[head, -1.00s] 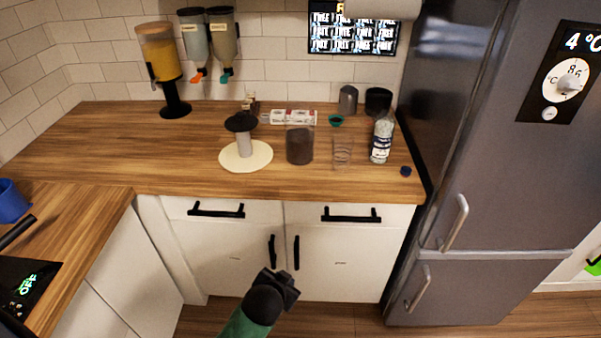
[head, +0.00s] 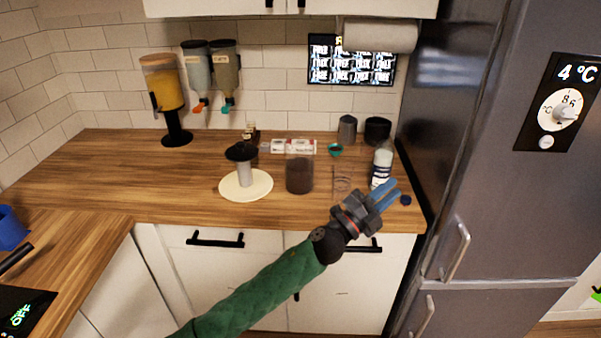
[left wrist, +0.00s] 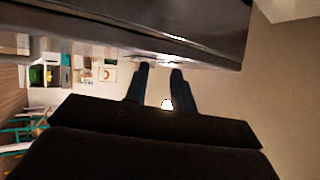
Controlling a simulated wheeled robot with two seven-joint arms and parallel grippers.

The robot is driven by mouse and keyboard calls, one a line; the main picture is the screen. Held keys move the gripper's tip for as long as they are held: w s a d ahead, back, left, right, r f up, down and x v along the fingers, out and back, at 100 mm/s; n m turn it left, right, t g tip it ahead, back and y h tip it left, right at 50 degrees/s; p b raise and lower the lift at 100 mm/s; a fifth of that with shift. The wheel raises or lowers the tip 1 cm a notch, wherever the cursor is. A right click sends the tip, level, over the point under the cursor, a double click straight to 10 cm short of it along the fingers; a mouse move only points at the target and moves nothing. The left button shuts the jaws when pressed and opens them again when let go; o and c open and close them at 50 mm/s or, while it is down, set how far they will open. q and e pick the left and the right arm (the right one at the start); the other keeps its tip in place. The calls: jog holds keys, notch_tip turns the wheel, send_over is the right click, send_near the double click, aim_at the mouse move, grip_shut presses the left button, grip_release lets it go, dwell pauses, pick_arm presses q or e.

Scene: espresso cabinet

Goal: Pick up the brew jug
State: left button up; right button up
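A clear glass vessel with dark contents (head: 299,172) stands upright on the wooden counter; it looks like the brew jug, though no label shows. A small clear glass (head: 342,180) stands just right of it. My left gripper (head: 385,194) is in front of the counter's right part, to the right of the vessel and near the bottle. Its two blue fingers are apart with nothing between them. The left wrist view also shows the open fingers (left wrist: 158,85), with no jug in sight. My right gripper is not in view.
A white round plate (head: 262,188) with a black-topped plunger piece (head: 243,165) stands left of the vessel. The fridge (head: 480,150) bounds the right side. The counter's left part is clear.

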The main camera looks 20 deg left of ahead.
pick_arm(q)
jog(key=d+r+m+g+h, duration=0.2)
jog(key=d+m+g+h, duration=0.2)
jog(key=m+g, duration=0.25)
jog(key=m+g+y, duration=1)
jog(key=m+y, duration=0.6)
jog(key=y, duration=0.4)
send_over(312, 161)
jog(key=shift+f, duration=0.75)
jog(key=shift+a, duration=0.3)
jog(key=shift+f+p, duration=0.45)
jog(key=shift+f, duration=0.8)
jog(key=f+p, duration=0.3)
jog(key=f, duration=0.1)
jog(key=shift+w+d+p, duration=0.2)
jog(key=shift+w+p, duration=0.1)
jog(key=shift+p, duration=0.05)
jog(key=shift+f, duration=0.6)
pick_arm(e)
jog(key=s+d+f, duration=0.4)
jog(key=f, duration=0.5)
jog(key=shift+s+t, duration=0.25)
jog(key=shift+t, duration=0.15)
